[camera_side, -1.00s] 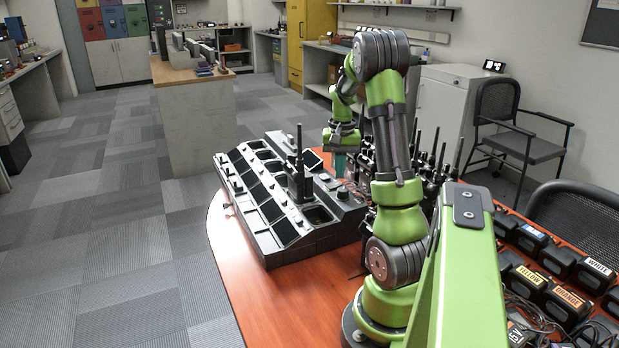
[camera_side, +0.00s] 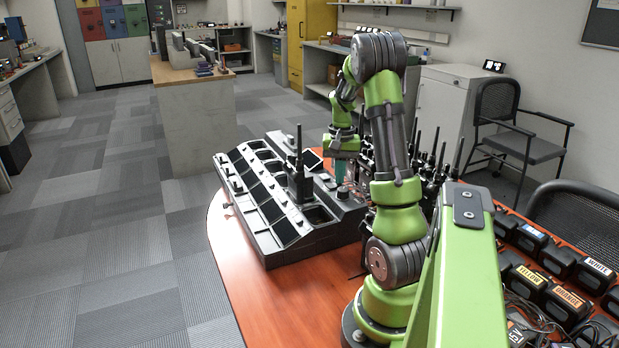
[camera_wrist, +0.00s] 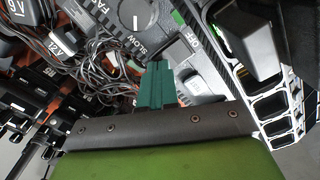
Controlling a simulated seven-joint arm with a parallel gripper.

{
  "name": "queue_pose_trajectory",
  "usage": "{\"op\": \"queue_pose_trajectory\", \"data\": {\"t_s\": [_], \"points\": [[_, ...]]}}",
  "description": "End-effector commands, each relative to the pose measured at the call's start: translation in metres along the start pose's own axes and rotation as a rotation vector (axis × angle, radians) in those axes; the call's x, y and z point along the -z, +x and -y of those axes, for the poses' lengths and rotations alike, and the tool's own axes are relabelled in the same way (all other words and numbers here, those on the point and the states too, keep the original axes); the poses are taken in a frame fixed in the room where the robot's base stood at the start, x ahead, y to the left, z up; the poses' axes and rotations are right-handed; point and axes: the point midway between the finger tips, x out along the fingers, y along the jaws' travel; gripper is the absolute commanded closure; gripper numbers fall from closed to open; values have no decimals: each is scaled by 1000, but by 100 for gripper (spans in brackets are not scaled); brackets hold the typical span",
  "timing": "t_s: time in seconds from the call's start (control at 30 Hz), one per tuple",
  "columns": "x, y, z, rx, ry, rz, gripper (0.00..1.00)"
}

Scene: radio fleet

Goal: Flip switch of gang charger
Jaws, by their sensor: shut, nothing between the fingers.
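The gang charger (camera_side: 262,235) is a long black unit with several slots, lying on the orange table; one radio (camera_side: 299,165) stands upright in it. My gripper (camera_side: 340,178), with teal fingers, points down over the charger's right end. In the wrist view its fingers (camera_wrist: 157,68) are together and empty, over the grey control panel. A round dial (camera_wrist: 135,14) with FAST and SLOW labels is beyond them. A dark part that looks like the switch (camera_wrist: 168,28) lies between the dial and the OFF label. I cannot tell its position or whether the fingertips touch it.
Several upright radios (camera_side: 440,160) with antennas stand close behind and right of my arm. Labelled batteries (camera_side: 566,300) and tangled cables (camera_wrist: 95,60) lie nearby. The orange table (camera_side: 320,300) has free room in front of the charger.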

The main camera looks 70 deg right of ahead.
Motion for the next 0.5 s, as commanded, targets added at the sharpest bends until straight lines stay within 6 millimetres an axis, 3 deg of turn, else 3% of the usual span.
{"op": "queue_pose_trajectory", "data": {"t_s": [0.23, 0.5], "points": [[0, 0, 0, 1, 0, 0, 100], [0, -20, 0, 1, -1, -2, 100]]}}
